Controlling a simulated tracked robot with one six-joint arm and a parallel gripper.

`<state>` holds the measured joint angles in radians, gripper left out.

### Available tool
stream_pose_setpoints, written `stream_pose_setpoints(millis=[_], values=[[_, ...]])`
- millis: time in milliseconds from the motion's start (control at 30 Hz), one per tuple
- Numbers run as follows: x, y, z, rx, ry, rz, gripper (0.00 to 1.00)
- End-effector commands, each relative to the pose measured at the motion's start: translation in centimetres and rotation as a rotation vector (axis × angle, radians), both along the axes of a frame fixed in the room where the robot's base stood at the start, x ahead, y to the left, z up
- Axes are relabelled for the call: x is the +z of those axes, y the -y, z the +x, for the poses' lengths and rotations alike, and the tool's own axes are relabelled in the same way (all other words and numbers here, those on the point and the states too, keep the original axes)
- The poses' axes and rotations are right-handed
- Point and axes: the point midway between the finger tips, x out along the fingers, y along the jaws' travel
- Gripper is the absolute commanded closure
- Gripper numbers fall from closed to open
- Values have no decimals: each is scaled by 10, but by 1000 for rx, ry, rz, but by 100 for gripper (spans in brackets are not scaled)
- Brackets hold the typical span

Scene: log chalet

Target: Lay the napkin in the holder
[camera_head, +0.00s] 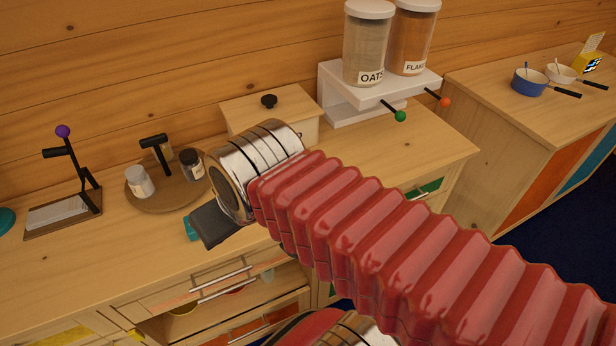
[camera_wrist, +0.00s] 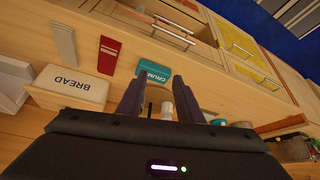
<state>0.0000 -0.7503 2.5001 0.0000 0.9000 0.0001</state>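My gripper (camera_head: 200,235) is above the counter's front part, right of the holder. In the wrist view my gripper (camera_wrist: 160,96) has its fingers apart with nothing held between them. A folded-looking red strip (camera_wrist: 108,57) and a grey strip (camera_wrist: 62,43) lie on the counter there.
A teal box (camera_wrist: 153,78) marked CRUM shows beside one finger. A round tray (camera_head: 168,193) with shakers, a BREAD box (camera_wrist: 72,88) and a white shelf (camera_head: 345,100) with jars stand along the back. Drawers (camera_head: 225,285) lie below the counter edge.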

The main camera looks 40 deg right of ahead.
Motion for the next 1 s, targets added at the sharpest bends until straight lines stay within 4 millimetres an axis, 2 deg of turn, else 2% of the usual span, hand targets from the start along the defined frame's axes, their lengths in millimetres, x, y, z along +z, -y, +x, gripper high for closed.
stream_pose_setpoints(millis=[167,267,533,767,1000], values=[[1,3,4,-48,-3,22,54],[2,12,10,-141,-8,65,47],[5,40,42,-582,-21,271,28],[5,72,71,-1004,-20,465,27],[-1,113,97,-1449,-7,667,27]])
